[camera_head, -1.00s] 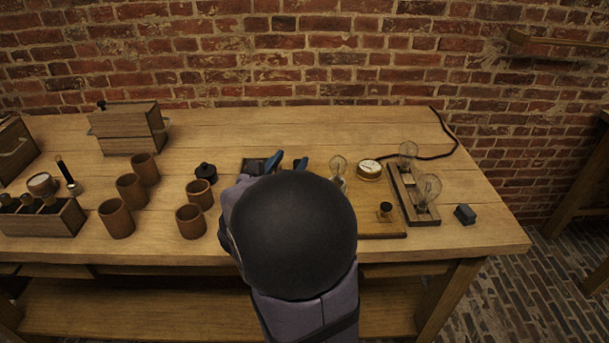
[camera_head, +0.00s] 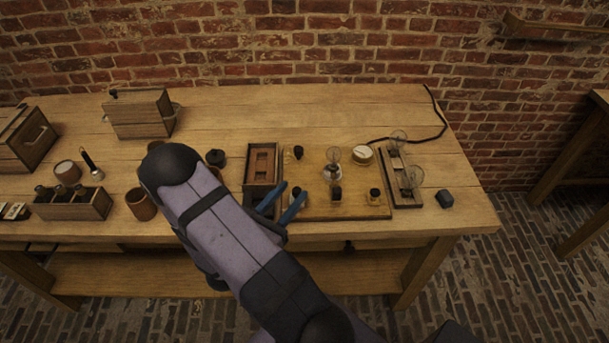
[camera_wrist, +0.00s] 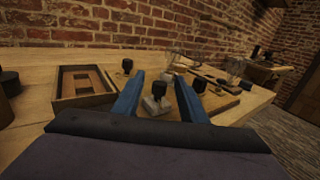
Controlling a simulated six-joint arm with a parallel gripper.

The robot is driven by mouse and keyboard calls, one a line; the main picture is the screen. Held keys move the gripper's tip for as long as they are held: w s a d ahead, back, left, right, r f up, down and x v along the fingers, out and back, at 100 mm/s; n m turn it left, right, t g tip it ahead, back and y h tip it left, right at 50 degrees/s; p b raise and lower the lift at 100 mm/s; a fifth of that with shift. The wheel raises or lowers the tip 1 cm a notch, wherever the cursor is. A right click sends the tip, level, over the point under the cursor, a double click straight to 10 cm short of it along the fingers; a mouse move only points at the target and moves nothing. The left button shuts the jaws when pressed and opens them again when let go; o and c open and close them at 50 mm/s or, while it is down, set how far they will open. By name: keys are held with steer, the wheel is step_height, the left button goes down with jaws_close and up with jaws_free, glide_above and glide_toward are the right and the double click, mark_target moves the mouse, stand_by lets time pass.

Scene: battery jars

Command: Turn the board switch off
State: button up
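The wooden board (camera_head: 318,206) lies on the bench, right of the shallow wooden tray. A black-handled fitting on a pale metal base (camera_head: 336,193), which looks like the switch, stands near the board's front middle. In the wrist view this fitting (camera_wrist: 158,95) shows upright between my blue fingers, some distance beyond them; its on or off position is unclear. My gripper (camera_head: 292,190) is open and empty, above the board's front left corner. It also shows in the wrist view (camera_wrist: 160,76). Black knobs stand at the board's back left (camera_head: 298,152) and front right (camera_head: 375,195).
The board also carries a bulb (camera_head: 333,157) and a round dial (camera_head: 362,154). A lamp strip with glass bulbs (camera_head: 404,190) and a dark block (camera_head: 444,198) stand to the right. The wooden tray (camera_head: 247,178) is left of my fingers. Cups and bottles are farther left.

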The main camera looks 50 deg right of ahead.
steer(key=shift+s+f, duration=0.15)
steer(key=shift+f, duration=0.4)
steer(key=shift+d, duration=0.1)
steer(key=d, duration=0.1)
steer(key=d+p, duration=0.1)
steer(key=d, duration=0.1)
steer(key=w+d, duration=0.1)
steer(key=d, duration=0.1)
steer(key=shift+r, duration=0.1)
steer(key=shift+w+d+p, duration=0.25)
steer(key=shift+d+p, duration=0.2)
steer(key=shift+d, duration=0.5)
jaws_close()
